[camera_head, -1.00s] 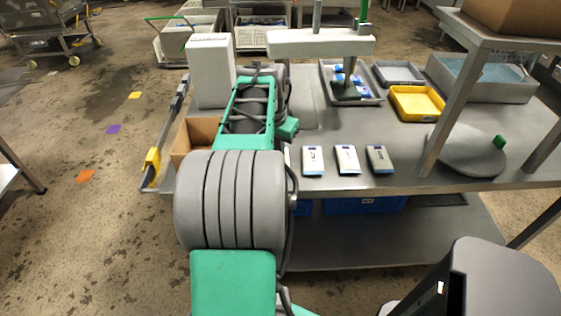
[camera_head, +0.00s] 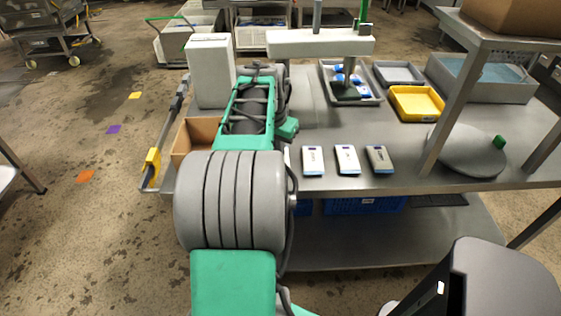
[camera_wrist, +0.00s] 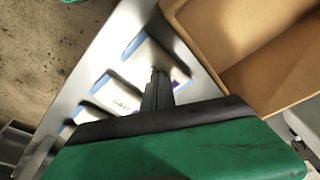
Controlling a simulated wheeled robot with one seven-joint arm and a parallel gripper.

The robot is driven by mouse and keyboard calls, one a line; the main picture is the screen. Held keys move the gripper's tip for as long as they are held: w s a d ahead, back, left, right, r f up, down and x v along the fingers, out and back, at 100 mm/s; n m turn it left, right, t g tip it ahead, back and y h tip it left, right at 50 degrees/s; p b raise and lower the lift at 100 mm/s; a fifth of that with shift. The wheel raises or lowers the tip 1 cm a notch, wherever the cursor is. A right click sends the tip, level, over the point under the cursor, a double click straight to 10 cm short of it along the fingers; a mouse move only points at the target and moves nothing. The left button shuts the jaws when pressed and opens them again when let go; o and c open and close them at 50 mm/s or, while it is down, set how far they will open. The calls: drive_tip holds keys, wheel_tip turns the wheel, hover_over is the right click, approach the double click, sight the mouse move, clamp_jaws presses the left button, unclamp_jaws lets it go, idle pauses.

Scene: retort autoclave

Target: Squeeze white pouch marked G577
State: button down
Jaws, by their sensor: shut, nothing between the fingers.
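Several flat pouches with blue edges lie in a row along the front of the steel table. The head view shows a white pouch (camera_head: 313,161), a second white pouch (camera_head: 347,160) and a greyer pouch (camera_head: 380,160); their print is too small to read. In the wrist view my gripper (camera_wrist: 158,74) is shut and empty, its fingertips over a white pouch (camera_wrist: 150,52); I cannot tell whether they touch. The fingers hide part of that pouch and its mark. The neighbouring pouch (camera_wrist: 113,92) has dark print, not clearly legible. My arm hides my gripper in the head view.
An open cardboard box (camera_head: 187,143) stands left of the pouches and close beside my gripper, also in the wrist view (camera_wrist: 218,30). A white block (camera_head: 209,72), a yellow tray (camera_head: 416,103) and a round grey disc (camera_head: 468,152) stand on the steel table (camera_head: 320,120).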

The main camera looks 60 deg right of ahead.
drive_tip(key=shift+s+a+f, duration=0.1)
drive_tip(key=shift+a+f, duration=0.15)
drive_tip(key=shift+f, duration=0.2)
drive_tip(key=d+p+v, duration=0.1)
drive_tip(key=p+v, duration=0.4)
drive_tip(key=v, duration=0.3)
drive_tip(key=shift+d+r, duration=0.4)
drive_tip(key=shift+d, duration=0.2)
